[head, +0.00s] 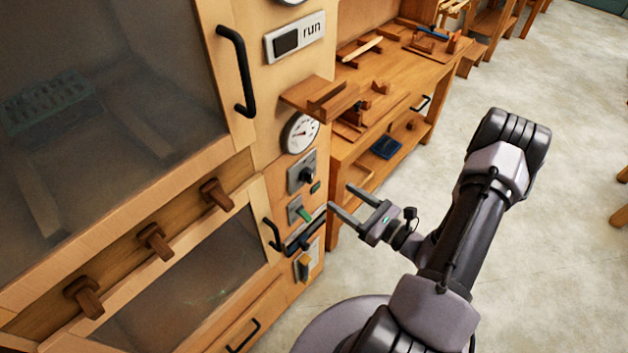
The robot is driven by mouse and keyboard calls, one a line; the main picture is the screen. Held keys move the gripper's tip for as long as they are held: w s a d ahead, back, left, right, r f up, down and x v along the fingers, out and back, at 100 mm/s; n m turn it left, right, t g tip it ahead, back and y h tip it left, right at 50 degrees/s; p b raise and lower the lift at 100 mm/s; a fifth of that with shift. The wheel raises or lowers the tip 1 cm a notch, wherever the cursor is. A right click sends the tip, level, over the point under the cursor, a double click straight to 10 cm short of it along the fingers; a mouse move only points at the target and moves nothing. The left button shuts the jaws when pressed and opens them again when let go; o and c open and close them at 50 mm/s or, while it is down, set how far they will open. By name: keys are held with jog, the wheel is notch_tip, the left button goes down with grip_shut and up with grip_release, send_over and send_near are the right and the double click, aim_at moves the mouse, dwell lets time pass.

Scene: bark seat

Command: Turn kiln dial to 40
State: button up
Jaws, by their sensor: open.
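The kiln appears to be the wooden cabinet with a large glass door (100,90) at left. On its narrow right-hand panel, a round white gauge (300,133) with a dark needle sits above a dark knob on a grey plate (306,174). I cannot tell which of these is the kiln dial, and no scale numbers are legible. My gripper (339,197) is open and empty, with its two fingers pointing left towards the panel, just right of the knob and green switch, apparently apart from them.
A small wooden shelf (318,95) juts out above the gauge. Black door handles (237,72) and wooden pegs (154,241) stick out from the cabinet. A wooden workbench (400,75) with tools stands behind.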

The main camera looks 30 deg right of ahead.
aim_at(312, 178)
jog(key=b+x, duration=0.1)
jog(key=x, duration=0.9)
jog(key=shift+w+a, duration=0.25)
jog(key=shift+w, duration=0.05)
grip_shut()
